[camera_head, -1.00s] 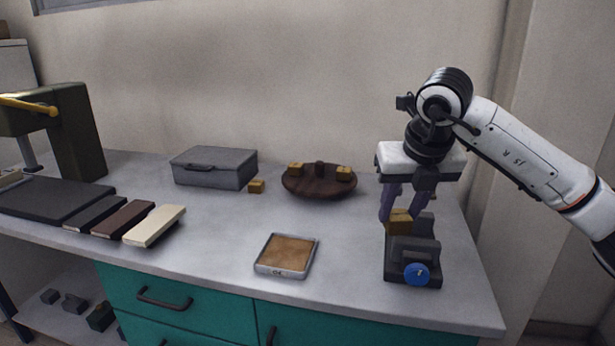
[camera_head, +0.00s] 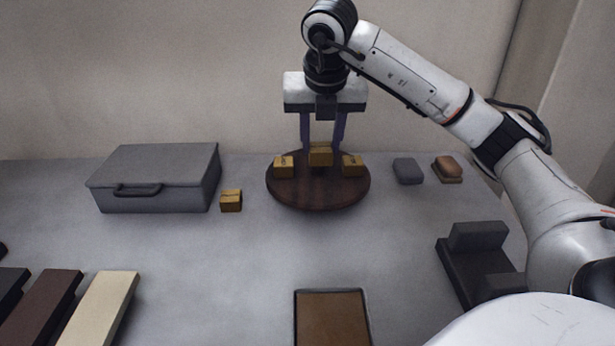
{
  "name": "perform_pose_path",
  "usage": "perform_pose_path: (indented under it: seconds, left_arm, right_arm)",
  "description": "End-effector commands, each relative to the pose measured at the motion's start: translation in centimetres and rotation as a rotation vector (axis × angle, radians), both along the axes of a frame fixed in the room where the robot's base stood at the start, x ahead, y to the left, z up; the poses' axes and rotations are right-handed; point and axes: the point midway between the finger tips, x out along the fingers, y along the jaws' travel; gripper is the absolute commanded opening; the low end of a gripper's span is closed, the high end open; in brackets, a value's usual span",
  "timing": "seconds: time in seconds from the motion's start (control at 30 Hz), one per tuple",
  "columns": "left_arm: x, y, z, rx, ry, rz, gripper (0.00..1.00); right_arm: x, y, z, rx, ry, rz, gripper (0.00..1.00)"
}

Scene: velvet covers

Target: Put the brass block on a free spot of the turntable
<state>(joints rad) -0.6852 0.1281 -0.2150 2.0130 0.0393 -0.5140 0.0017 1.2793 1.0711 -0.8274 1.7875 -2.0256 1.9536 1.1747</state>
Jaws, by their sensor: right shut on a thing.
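My right gripper (camera_head: 321,147) points down over the round dark-wood turntable (camera_head: 318,195). It is shut on a small brass block (camera_head: 320,157), which is between two other brass blocks, one on the left (camera_head: 284,167) and one on the right (camera_head: 352,166) of the turntable. I cannot tell whether the held block touches the turntable's top. The turntable's centre knob is hidden. The front part of the turntable is bare. Another brass block (camera_head: 231,200) sits on the table left of the turntable. My left gripper is not in view.
A grey lidded case (camera_head: 157,178) stands at the back left. A dark vise (camera_head: 478,262) is at the right, partly behind my arm. A grey block (camera_head: 408,171) and a brown-topped brush or block (camera_head: 447,168) lie at the back right. A brown-lined tray (camera_head: 332,318) is in front.

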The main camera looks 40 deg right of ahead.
Motion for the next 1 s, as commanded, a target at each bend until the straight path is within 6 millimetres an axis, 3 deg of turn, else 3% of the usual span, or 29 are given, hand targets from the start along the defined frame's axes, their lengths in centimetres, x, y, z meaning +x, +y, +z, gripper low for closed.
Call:
perform_pose_path:
  seconds: [0.1,0.37,0.6,0.97,1.0]
  left_arm:
    - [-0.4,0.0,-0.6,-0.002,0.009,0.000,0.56]
    - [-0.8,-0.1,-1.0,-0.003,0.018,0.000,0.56]
    - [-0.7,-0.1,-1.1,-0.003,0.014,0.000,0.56]
    - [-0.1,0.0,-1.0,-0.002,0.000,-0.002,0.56]
    - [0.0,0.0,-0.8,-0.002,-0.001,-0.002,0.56]
  right_arm:
    - [0.0,-0.1,-2.4,-0.002,0.001,0.000,0.00]
    - [0.0,0.0,-4.6,-0.001,-0.003,-0.001,0.00]
    - [0.0,0.0,-7.6,-0.001,-0.002,0.000,0.00]
    - [0.0,0.0,-8.1,0.000,-0.004,0.000,0.00]
    - [0.0,0.0,-8.2,0.000,0.000,0.001,0.41]
